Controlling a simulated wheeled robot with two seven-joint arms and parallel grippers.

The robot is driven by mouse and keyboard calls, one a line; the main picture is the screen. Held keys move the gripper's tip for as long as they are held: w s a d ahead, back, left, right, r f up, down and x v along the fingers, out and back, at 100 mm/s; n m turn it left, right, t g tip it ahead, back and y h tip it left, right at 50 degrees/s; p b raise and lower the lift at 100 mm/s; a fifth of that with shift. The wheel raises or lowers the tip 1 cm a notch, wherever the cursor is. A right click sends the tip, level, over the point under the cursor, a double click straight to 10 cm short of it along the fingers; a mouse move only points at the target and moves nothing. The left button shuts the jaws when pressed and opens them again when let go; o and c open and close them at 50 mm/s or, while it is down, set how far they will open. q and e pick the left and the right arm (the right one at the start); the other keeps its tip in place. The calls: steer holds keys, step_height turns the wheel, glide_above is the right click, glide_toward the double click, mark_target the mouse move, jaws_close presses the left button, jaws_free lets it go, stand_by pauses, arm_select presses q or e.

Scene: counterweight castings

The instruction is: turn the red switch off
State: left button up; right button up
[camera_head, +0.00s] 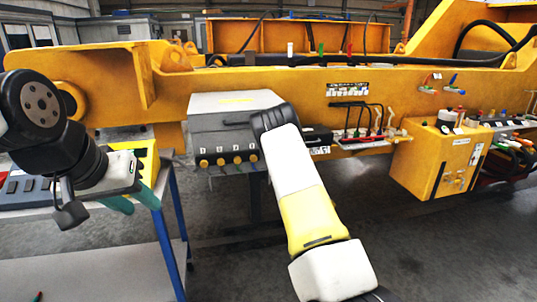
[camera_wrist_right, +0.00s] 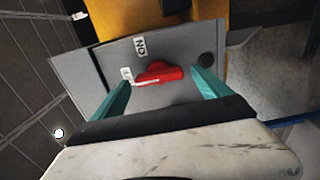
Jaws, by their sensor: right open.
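The red switch (camera_wrist_right: 160,73) is a rotary handle on a grey panel (camera_wrist_right: 96,93) in the right wrist view. Its handle lies roughly crosswise, its left end beside a small white label (camera_wrist_right: 127,74) too small to read surely. An ON label (camera_wrist_right: 140,46) sits above it. My right gripper (camera_wrist_right: 162,80) is open, its teal fingers on either side of the handle; I cannot tell if they touch it. In the head view the switch and right fingers are hidden at my right arm's end. My left gripper (camera_head: 146,206) hangs open and empty at the left.
A grey box (camera_head: 235,104) with several yellow knobs is on the orange machine frame (camera_head: 300,85). A yellow cabinet (camera_head: 420,165) stands at the right. A blue-legged table (camera_head: 170,235) is below my left gripper. Open floor lies at the bottom right.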

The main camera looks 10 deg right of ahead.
steer(key=s, duration=0.7)
steer(key=shift+s, duration=0.35)
steer(key=shift+d, duration=0.1)
